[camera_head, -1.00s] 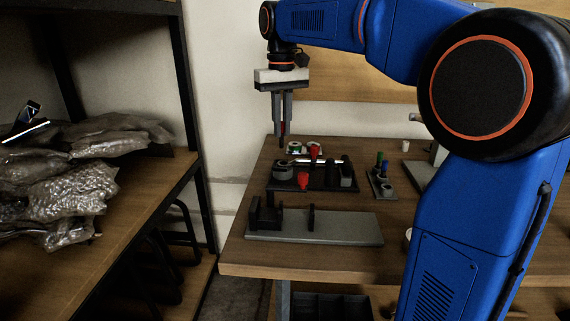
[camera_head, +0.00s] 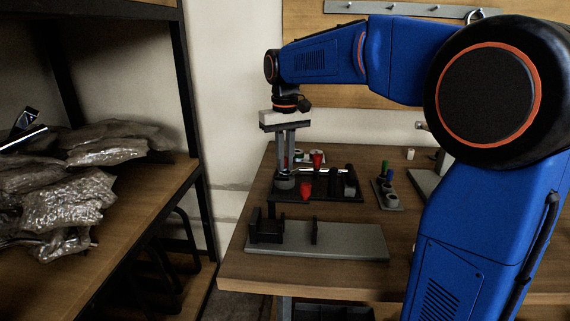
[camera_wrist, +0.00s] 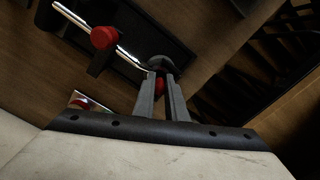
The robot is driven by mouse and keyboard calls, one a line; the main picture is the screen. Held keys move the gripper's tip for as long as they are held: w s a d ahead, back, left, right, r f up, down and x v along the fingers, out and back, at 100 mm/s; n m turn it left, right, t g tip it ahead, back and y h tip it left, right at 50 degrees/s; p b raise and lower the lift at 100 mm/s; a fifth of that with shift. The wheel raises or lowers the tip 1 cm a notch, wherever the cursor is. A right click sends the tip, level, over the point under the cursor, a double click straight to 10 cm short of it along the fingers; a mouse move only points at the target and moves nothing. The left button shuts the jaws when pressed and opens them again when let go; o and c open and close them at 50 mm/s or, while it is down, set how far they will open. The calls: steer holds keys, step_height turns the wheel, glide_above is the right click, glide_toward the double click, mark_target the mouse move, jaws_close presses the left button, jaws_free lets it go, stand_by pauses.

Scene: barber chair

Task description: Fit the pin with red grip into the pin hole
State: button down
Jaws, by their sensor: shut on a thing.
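My gripper (camera_head: 285,172) is shut on the pin with red grip (camera_wrist: 159,85). Only a bit of its red shows between the fingers in the wrist view, and the shaft is hidden. The fingertips are right above or at a round grey collar (camera_head: 284,182) at the left end of a black tray (camera_head: 335,197). In the wrist view a dark round piece (camera_wrist: 160,62) sits just beyond the fingertips. I cannot see the pin hole itself, or tell whether the pin's tip is inside anything.
On the tray stand two red-topped pieces (camera_head: 306,191), a shiny rod (camera_head: 325,170) and dark cylinders (camera_head: 349,186). A grey plate with black brackets (camera_head: 330,242) lies in front. A small holder with coloured pegs (camera_head: 388,196) stands right.

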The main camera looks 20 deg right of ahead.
steer(key=shift+f, duration=0.6)
steer(key=shift+s+f, duration=0.2)
steer(key=shift+f, duration=0.4)
steer(key=c, duration=2.1)
jaws_free()
steer(key=r, duration=1.3)
steer(key=shift+w, duration=0.25)
steer(key=shift+r, duration=0.2)
steer(key=shift+s, duration=0.15)
